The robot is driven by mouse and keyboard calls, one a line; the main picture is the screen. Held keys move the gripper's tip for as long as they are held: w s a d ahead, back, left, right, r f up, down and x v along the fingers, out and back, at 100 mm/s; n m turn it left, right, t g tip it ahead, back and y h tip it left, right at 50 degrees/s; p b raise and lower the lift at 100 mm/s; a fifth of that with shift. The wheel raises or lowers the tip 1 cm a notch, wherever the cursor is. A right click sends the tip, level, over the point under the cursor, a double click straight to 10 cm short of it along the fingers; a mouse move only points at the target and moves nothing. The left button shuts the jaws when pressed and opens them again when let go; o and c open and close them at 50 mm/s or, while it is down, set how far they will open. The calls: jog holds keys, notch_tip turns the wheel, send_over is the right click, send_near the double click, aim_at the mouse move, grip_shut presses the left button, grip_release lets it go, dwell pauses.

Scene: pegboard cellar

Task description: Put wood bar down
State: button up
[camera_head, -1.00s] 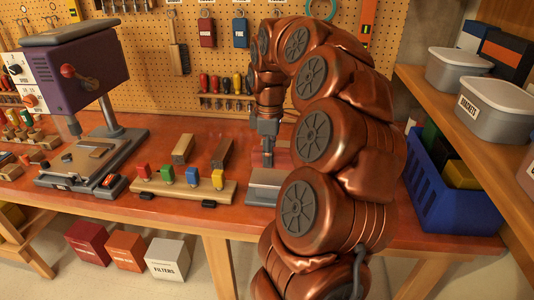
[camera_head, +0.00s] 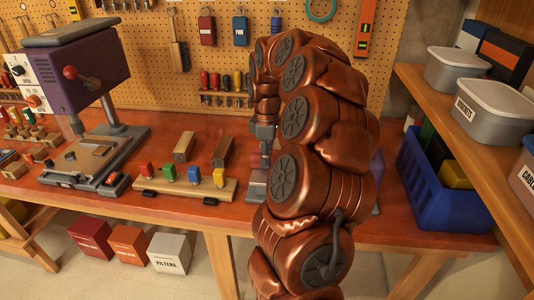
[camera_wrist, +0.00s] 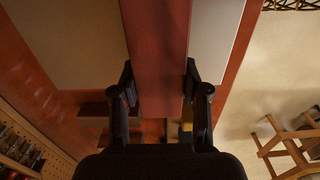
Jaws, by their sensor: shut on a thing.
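In the wrist view, a reddish-brown wood bar (camera_wrist: 160,45) runs between the two fingers of my gripper (camera_wrist: 160,92), which is shut on it. The bar extends to the top edge of the picture. In the head view, my gripper (camera_head: 265,150) points down over the red-brown workbench (camera_head: 130,195), right of the middle. The wrist view does not show clearly whether the bar touches a surface below.
Two wooden blocks (camera_head: 184,147) (camera_head: 222,152) lie left of my gripper. A wooden rack with coloured pieces (camera_head: 200,187) stands in front of them. A purple drill press (camera_head: 75,75) is at the left. A blue crate (camera_head: 440,195) stands at the right. A grey object (camera_head: 257,186) is partly hidden by my arm.

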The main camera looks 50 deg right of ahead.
jog(key=shift+f, duration=0.1)
jog(key=o, duration=1.3)
jog(key=shift+r+b, duration=1.45)
jog(key=shift+r, duration=4.7)
jog(key=shift+a, duration=0.1)
